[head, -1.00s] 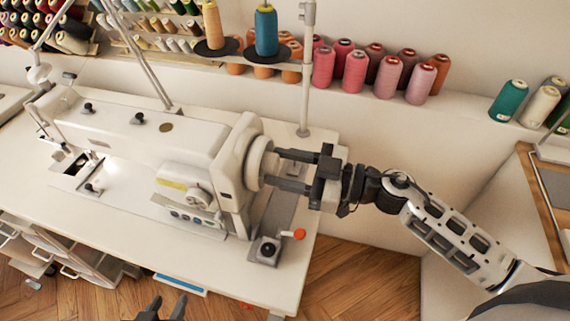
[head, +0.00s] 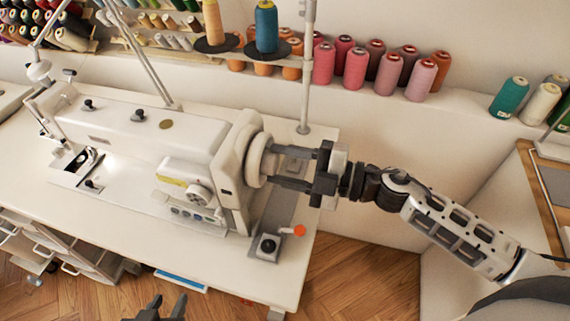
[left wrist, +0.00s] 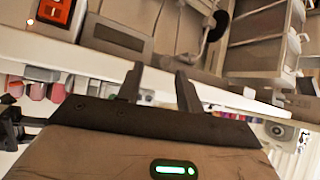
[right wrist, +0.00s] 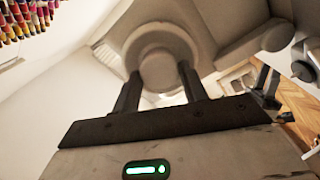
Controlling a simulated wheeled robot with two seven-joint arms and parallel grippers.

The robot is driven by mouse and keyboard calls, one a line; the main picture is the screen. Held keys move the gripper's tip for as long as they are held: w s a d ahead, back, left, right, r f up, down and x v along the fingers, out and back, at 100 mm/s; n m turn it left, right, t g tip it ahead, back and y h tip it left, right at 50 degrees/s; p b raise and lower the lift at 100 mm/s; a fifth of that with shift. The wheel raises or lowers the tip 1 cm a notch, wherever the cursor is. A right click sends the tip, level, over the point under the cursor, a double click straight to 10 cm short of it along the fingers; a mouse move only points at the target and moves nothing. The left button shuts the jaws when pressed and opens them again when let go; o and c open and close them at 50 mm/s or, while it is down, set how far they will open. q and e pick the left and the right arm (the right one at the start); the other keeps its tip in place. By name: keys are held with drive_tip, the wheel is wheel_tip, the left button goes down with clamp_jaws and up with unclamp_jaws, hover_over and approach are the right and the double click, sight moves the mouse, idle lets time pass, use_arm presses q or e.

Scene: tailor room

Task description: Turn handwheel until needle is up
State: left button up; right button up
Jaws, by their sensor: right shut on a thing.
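The white sewing machine (head: 140,135) stands on a white table. Its round handwheel (head: 258,160) is at the machine's right end and also shows in the right wrist view (right wrist: 160,60). My right gripper (head: 278,168) is shut on the handwheel, one finger on each side of its rim. The needle area (head: 92,160) is at the machine's left end, lit from above; the needle is too small to make out. My left gripper (head: 163,309) is low at the bottom edge of the head view, in front of the table. Its fingers are apart with nothing between them in the left wrist view (left wrist: 160,80).
A thread stand pole (head: 306,80) rises behind the handwheel. Thread cones (head: 355,70) line the back shelf. Drawers (head: 70,252) are under the table.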

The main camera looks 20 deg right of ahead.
drive_tip(key=n+b, duration=0.1)
drive_tip(key=n, duration=0.3)
drive_tip(key=shift+f+n+b, duration=0.15)
drive_tip(key=shift+n+b, duration=0.15)
drive_tip(key=shift+n, duration=0.1)
drive_tip(key=n+b, duration=0.1)
drive_tip(key=n, duration=0.1)
drive_tip(key=shift+n, duration=0.4)
drive_tip(key=n+b, duration=0.3)
drive_tip(key=n, duration=0.2)
drive_tip(key=shift+f, duration=0.15)
drive_tip(key=n+b, duration=0.2)
drive_tip(key=n, duration=0.2)
drive_tip(key=shift+b, duration=0.4)
drive_tip(key=n+b, duration=0.3)
drive_tip(key=n, duration=0.1)
drive_tip(key=shift+f+n, duration=0.1)
drive_tip(key=shift+n, duration=0.2)
drive_tip(key=n+b, duration=0.3)
drive_tip(key=shift+w+n, duration=0.1)
drive_tip(key=shift+n, duration=0.2)
use_arm(q)
wheel_tip(320, 180, down, 6)
drive_tip(key=d+t+h, duration=0.1)
drive_tip(key=shift+w+d+t+b, duration=0.15)
drive_tip(key=shift+d+t+b, duration=0.15)
drive_tip(key=shift+d+b, duration=0.1)
use_arm(e)
drive_tip(key=shift+n, duration=0.7)
